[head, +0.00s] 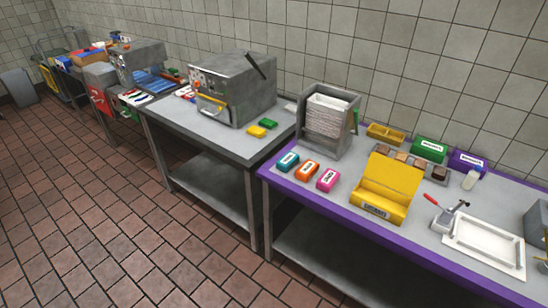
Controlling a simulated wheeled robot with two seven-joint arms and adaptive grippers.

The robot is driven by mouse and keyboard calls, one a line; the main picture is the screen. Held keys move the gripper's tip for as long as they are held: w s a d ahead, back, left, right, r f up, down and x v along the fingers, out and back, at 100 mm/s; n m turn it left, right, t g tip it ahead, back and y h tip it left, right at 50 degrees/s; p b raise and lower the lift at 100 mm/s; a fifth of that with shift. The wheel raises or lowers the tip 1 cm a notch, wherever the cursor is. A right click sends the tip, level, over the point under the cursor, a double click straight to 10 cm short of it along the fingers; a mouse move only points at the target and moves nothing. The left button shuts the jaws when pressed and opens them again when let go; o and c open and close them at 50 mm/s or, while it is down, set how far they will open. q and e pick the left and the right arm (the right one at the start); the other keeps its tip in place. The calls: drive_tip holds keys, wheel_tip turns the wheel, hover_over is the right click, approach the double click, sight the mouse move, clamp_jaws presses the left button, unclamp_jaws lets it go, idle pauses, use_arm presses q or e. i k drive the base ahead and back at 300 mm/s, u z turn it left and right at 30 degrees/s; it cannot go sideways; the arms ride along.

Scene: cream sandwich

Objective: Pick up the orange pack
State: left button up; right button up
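The orange pack (307,172) lies on the grey top of the purple-edged table (350,207), near its front left corner. It has a white label on top. A teal pack (288,162) lies to its left and a pink pack (328,179) to its right, in a row. Nothing covers the orange pack. Neither of my grippers shows in the head view.
A metal dispenser with a white stack (327,115) stands behind the packs. A yellow open box (385,190) stands to their right. A white tray (485,243) lies farther right. A grey table (210,135) with a metal machine adjoins at left. The tiled floor in front is clear.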

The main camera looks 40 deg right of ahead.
sight(304, 174)
drive_tip(key=z, duration=0.25)
drive_tip(key=i, duration=1.1)
drive_tip(key=z, duration=1.2)
drive_tip(key=i, duration=0.8)
drive_tip(key=z, duration=0.65)
